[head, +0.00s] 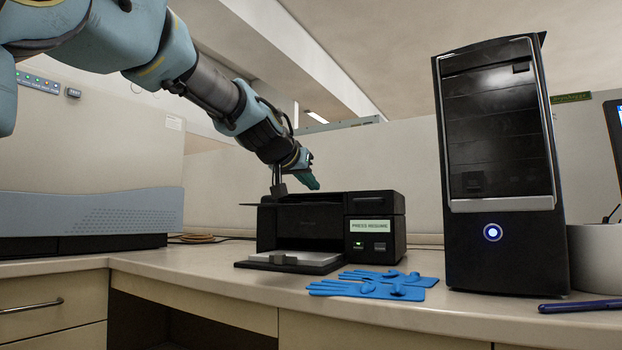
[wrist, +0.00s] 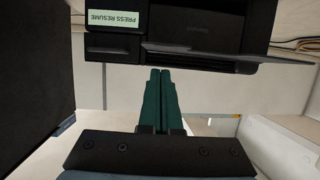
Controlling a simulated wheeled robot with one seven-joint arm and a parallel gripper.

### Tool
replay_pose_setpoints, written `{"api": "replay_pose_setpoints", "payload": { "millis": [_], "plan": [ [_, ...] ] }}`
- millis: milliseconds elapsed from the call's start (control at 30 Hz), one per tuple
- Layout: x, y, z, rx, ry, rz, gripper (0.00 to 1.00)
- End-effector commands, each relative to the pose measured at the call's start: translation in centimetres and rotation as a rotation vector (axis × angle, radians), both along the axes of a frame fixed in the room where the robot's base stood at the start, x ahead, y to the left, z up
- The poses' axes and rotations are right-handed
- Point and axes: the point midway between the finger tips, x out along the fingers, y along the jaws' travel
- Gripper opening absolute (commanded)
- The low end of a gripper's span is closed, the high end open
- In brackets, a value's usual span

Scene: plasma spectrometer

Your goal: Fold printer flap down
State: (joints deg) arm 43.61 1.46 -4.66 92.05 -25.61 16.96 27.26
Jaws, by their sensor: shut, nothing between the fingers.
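The black printer (head: 362,204) stands on the counter in the middle of the head view, with a "PRESS RESUME" label on its front. In the wrist view the printer (wrist: 118,45) is upside down at the top. A low front tray (head: 245,265) lies extended with white sheets on it. My gripper (head: 313,184) is shut and empty, just above the printer's top in the head view. Its green fingers (wrist: 160,72) are together in the wrist view.
Blue gloves (head: 372,284) lie on the counter in front of the printer. A black computer tower (head: 500,215) stands to the right, with a blue pen (head: 580,307) near it. A large pale instrument (head: 90,205) stands at the left.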

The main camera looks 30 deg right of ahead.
Motion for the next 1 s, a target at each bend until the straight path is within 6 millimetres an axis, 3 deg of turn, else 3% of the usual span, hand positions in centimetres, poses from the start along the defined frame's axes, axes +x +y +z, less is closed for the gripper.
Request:
{"api": "replay_pose_setpoints", "payload": {
  "millis": [33, 67, 300, 500, 1000],
  "plan": [
    [0.2, -0.2, 1.7, -0.001, 0.0, 0.0, 0.0],
    [0.2, -0.2, 2.1, -0.002, -0.001, 0.001, 0.0],
    [-3.1, 4.7, 2.6, -0.006, -0.004, 0.003, 0.0],
    [-4.7, 7.0, 3.4, -0.005, -0.004, 0.002, 0.0],
    [-5.3, 7.9, 3.6, -0.004, -0.002, 0.001, 0.0]
  ]
}}
